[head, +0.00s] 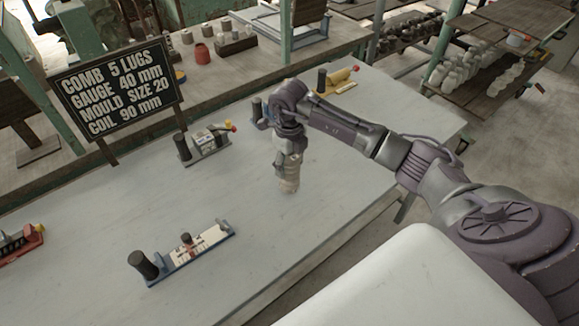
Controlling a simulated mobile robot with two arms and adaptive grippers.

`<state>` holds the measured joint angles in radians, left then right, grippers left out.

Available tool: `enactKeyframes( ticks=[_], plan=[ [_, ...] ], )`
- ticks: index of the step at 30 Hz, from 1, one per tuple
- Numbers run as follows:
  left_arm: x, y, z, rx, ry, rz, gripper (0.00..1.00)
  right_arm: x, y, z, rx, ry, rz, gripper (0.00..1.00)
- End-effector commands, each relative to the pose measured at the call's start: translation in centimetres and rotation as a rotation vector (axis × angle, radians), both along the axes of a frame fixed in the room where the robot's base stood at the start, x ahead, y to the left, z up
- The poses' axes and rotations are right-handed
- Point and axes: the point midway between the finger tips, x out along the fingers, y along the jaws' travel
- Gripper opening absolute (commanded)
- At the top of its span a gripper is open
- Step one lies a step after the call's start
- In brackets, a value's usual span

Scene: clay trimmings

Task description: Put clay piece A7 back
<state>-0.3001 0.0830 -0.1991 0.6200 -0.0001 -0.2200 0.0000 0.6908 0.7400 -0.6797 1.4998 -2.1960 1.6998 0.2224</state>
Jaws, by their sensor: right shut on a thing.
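My right gripper (289,168) points down over the pale table, near its middle. It is shut on a small tan, roughly cylindrical piece (289,184), which hangs upright below the fingers. It looks like a clay piece, but no A7 label can be read on it. The fingers hide its upper part, and I cannot tell whether its lower end touches the table. My left gripper is out of view.
A blue fixture (190,254) with a black cylinder stands at the front. A grey fixture (205,144) stands behind, a yellow one (339,79) at the back and a red one (20,240) at the left edge. A black sign (118,88) stands at the back left.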

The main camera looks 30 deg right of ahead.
Motion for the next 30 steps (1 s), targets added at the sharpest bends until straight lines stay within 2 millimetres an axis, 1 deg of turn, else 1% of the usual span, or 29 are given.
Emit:
enactKeyframes(
  ticks=[1, 6, 14, 17, 18, 20, 21, 22, 30],
  plan=[
    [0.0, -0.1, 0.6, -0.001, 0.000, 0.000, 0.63, -0.1, 0.1, -0.5, 0.002, 0.002, 0.000, 0.00],
    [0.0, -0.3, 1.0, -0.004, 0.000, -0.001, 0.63, 0.0, 0.0, -2.2, 0.002, -0.001, -0.001, 0.00],
    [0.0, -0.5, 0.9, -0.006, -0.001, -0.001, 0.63, 0.0, 0.0, -2.4, 0.002, -0.003, 0.000, 0.00],
    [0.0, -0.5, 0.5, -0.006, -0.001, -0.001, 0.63, 0.0, 0.0, -2.7, 0.001, -0.003, 0.000, 0.00],
    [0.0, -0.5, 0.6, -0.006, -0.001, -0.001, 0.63, -0.1, 0.0, -2.7, 0.000, -0.001, 0.000, 0.67],
    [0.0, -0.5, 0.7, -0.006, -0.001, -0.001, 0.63, -0.1, 0.0, -2.7, 0.000, 0.000, 0.000, 0.77],
    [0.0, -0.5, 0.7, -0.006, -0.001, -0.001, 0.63, -0.1, 0.0, -2.7, 0.000, 0.000, 0.000, 0.83],
    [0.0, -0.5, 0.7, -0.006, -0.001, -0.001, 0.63, -0.1, 0.0, -2.7, 0.000, 0.000, 0.000, 0.87],
    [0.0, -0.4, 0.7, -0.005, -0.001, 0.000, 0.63, -0.1, 0.0, -2.7, 0.000, 0.000, 0.000, 0.87]
  ],
)
